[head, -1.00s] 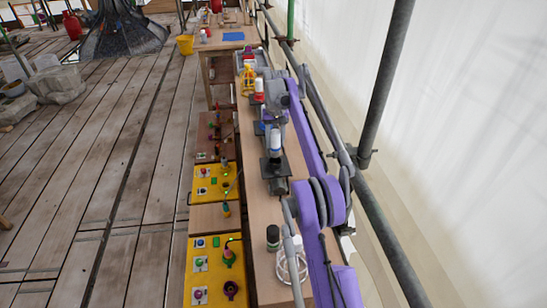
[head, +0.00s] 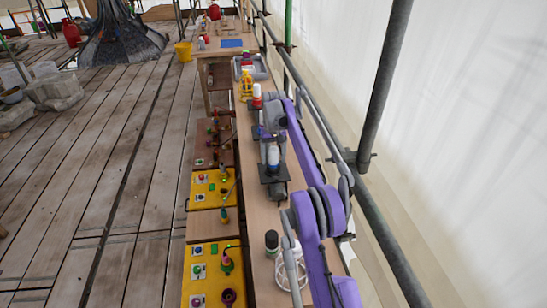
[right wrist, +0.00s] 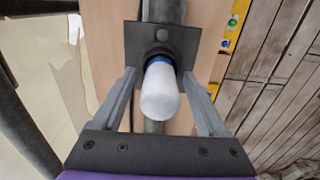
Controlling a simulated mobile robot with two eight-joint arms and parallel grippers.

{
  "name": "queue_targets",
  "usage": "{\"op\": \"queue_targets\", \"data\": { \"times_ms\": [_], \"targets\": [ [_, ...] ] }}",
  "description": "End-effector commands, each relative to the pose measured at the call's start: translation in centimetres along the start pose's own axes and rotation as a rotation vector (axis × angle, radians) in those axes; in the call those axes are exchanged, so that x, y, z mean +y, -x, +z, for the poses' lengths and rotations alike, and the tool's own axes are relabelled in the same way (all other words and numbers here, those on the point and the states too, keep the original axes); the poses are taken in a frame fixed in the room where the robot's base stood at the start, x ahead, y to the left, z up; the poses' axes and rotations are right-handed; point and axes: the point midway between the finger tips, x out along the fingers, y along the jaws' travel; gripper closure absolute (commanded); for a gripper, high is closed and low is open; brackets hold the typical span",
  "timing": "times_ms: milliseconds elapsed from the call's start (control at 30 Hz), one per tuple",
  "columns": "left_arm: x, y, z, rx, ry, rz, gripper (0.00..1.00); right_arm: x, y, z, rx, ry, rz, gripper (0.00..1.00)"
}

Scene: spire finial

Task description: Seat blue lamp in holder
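The blue lamp (right wrist: 160,92) has a white rounded bulb and a blue collar. It stands upright on a dark square plate-like holder (right wrist: 188,40), its lower end hidden by the bulb. The lamp (head: 273,154) and holder (head: 276,181) also show in the head view, on the long bench. My right gripper (right wrist: 160,74) is open, one finger on each side of the lamp, with gaps visible between fingers and lamp. In the head view the right gripper (head: 268,137) is small and close to the lamp. My left gripper is not in view.
Yellow panels (head: 200,187) with knobs line the bench's left side. A dark-capped bottle (head: 271,240) and a white wire cage (head: 290,270) stand nearer on the bench. A red-and-white lamp (head: 257,96) stands farther back. Scaffold poles (head: 385,85) run along the right.

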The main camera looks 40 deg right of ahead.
Motion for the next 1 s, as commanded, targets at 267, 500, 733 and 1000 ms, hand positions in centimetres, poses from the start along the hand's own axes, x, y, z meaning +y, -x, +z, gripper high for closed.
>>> {"op": "queue_targets", "data": {
  "times_ms": [267, 500, 733, 1000],
  "targets": [
    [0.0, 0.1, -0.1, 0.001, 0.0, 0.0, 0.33, 0.0, 0.5, 0.0, 0.0, 0.0, 0.0, 0.24],
    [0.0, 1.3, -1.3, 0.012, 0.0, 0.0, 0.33, 0.0, 4.8, -0.1, 0.002, 0.0, -0.001, 0.24],
    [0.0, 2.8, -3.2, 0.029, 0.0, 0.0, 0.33, -0.1, 9.8, -0.1, 0.003, 0.0, -0.002, 0.24],
    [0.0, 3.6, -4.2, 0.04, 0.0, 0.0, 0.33, 0.0, 12.2, -0.1, 0.001, 0.0, -0.001, 0.24]
  ]
}}
